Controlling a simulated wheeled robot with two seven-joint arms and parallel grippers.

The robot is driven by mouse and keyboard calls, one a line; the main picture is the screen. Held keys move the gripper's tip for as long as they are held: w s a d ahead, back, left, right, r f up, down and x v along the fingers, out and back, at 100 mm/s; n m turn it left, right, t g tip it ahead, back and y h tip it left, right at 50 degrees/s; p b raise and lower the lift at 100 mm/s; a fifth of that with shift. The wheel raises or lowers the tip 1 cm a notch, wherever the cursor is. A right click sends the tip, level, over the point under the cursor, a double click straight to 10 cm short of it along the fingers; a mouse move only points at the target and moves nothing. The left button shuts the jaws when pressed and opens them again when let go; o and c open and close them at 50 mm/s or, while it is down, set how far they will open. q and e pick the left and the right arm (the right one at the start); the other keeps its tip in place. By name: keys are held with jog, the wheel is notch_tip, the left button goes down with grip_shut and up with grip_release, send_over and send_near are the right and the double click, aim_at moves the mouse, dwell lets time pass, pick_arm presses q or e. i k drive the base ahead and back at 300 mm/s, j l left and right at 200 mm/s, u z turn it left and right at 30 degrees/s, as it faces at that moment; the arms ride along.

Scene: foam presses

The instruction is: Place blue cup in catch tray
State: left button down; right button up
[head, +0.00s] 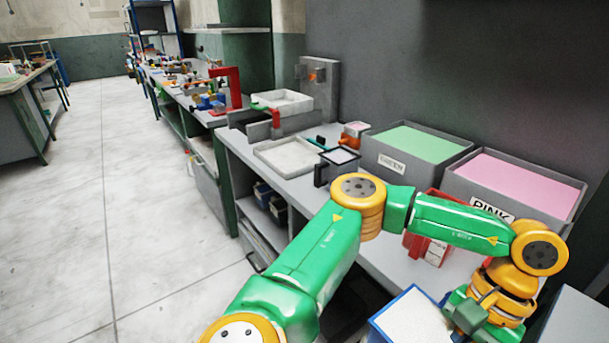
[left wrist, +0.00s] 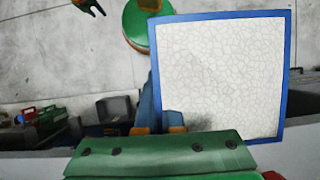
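The blue cup (head: 412,322) is square with a blue rim and a white, foam-like filling, at the bottom of the head view. It fills much of the left wrist view (left wrist: 222,75). My left gripper (head: 468,316) is beside it; in the left wrist view, its orange-tipped fingers (left wrist: 158,130) close around the cup's blue handle. The cup appears held upright; its underside is hidden. Two shallow pale trays stand on the counter: a nearer one (head: 287,157) and one farther back (head: 283,102). Which is the catch tray is unclear. My right gripper (left wrist: 90,6) appears open and empty.
A dark cup (head: 338,160) stands right beside the nearer tray. Green (head: 415,145) and pink (head: 520,185) foam bins line the wall. A red container (head: 426,250) is partly behind my left arm. A small orange cup (head: 354,132) stands near the green bin.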

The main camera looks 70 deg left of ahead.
aim_at(292, 157)
jog(key=k+j, duration=0.1)
jog(key=j, duration=0.45)
jog(key=k+j, duration=0.1)
jog(key=j, duration=0.5)
jog(key=k+j, duration=0.1)
jog(key=j, duration=0.45)
jog(key=k+j, duration=0.1)
jog(key=j, duration=0.5)
jog(key=k+j, duration=0.1)
jog(key=j, duration=0.45)
jog(key=k+j, duration=0.1)
jog(key=j, duration=0.45)
jog(key=i, duration=0.4)
jog(key=j+u, duration=0.05)
